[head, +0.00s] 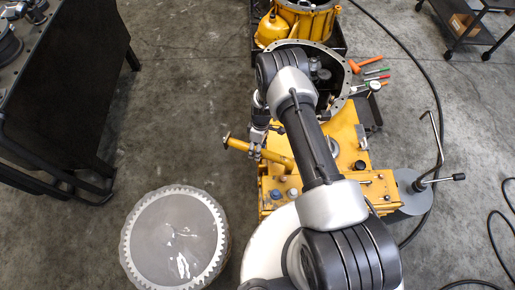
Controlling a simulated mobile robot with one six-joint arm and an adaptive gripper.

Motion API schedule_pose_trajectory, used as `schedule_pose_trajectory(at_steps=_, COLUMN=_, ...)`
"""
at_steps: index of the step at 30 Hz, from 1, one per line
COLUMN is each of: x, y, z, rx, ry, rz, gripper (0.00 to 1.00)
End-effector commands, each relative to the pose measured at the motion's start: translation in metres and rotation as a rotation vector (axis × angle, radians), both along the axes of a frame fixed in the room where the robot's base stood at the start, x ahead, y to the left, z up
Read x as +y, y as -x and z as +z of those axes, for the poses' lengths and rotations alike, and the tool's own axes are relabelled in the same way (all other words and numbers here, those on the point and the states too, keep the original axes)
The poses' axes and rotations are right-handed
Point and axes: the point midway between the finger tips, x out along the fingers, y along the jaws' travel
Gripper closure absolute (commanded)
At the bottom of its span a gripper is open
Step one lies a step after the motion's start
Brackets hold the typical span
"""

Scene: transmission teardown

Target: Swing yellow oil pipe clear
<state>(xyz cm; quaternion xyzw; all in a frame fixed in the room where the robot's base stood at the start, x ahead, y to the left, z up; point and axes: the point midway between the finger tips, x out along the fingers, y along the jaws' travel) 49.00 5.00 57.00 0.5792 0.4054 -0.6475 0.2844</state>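The yellow oil pipe (278,159) shows in the head view as a short, thick tube. It runs from the left part of the yellow housing (348,135) out to the left, where its flanged end sticks out past the housing's edge, above the floor. My gripper (256,151) comes down from above at the pipe's middle, left of the housing. Its fingers appear closed around the pipe. My wrist and arm cover part of the housing and its round opening, and the pipe's right end is partly hidden.
A large toothed disc (174,240) lies on the floor at lower left. A dark bench (75,85) stands at left. Hand tools (370,75) lie right of the housing. A grey round plate with a T-handle (410,190) and a black cable are further right. Floor left of the pipe is clear.

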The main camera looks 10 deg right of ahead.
Motion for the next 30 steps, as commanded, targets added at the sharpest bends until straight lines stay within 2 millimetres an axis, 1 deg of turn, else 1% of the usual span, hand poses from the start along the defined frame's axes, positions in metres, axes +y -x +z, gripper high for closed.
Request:
schedule_pose_trajectory(at_steps=9, x=0.000, y=0.000, z=0.000, rx=0.000, ry=0.000, rz=0.000, gripper=0.49)
schedule_pose_trajectory(at_steps=13, x=-0.001, y=-0.003, z=0.008, rx=-0.003, ry=-0.001, rz=0.000, gripper=0.49)
schedule_pose_trajectory(at_steps=17, x=-0.003, y=-0.007, z=0.030, rx=-0.004, ry=-0.001, rz=-0.001, gripper=0.49)
schedule_pose_trajectory(at_steps=24, x=-0.009, y=-0.015, z=0.081, rx=-0.005, ry=0.000, rz=-0.002, gripper=0.49)
schedule_pose_trajectory(at_steps=27, x=-0.010, y=-0.017, z=0.097, rx=-0.002, ry=0.000, rz=-0.001, gripper=0.49)
schedule_pose_trajectory(at_steps=30, x=-0.011, y=-0.019, z=0.109, rx=-0.002, ry=0.000, rz=-0.001, gripper=0.49)
